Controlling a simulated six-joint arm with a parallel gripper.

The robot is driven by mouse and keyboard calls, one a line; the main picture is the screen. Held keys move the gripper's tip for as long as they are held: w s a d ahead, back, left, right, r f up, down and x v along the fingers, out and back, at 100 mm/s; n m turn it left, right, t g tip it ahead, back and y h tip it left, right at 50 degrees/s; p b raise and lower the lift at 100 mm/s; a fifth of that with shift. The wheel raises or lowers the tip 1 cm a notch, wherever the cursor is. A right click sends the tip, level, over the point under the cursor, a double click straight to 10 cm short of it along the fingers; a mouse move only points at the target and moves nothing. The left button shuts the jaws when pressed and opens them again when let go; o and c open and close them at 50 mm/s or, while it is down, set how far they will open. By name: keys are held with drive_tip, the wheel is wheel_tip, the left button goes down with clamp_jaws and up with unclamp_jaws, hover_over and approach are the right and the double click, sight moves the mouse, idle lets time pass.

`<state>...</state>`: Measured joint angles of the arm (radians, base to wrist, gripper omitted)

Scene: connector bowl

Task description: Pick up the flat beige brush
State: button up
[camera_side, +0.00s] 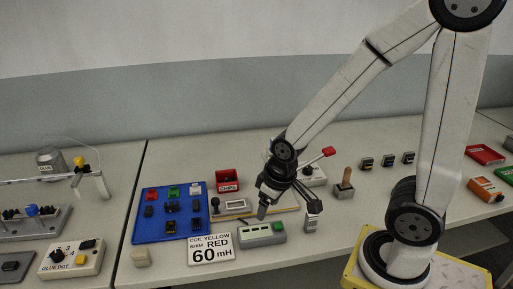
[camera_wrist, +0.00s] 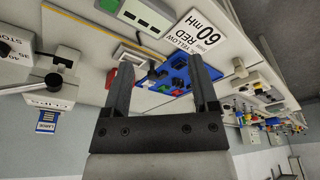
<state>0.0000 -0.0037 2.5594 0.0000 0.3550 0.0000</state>
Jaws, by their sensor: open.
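My gripper (camera_side: 271,200) hangs over the middle of the bench, above the grey box with a green button (camera_side: 262,233). In the wrist view my gripper (camera_wrist: 161,66) is open, with its two dark fingers apart and nothing visible between them. I cannot clearly make out a flat beige brush in either view. A brown upright handle (camera_side: 347,176) stands in a small grey block right of my gripper; I cannot tell whether it is a brush. A small beige block (camera_side: 141,257) lies at the front left.
A blue tray (camera_side: 140,228) with several small parts lies left of my gripper. A white sign reading 60 mH (camera_side: 212,249) lies in front. Several dark small parts (camera_side: 388,160) sit at the right.

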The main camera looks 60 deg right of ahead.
drive_tip(key=w+r+v, duration=0.1)
drive_tip(key=w+v, duration=0.1)
drive_tip(key=v, duration=0.9)
drive_tip(key=m+g, duration=0.3)
drive_tip(key=m, duration=1.1)
hover_over(345, 185)
drive_tip(key=d, duration=0.1)
wheel_tip(345, 185, down, 14)
drive_tip(key=shift+w+d+r, duration=0.1)
drive_tip(key=shift+w+r, duration=0.05)
drive_tip(key=shift+r, duration=0.1)
drive_tip(key=shift+f, duration=1.8)
drive_tip(key=shift+f, duration=2.55)
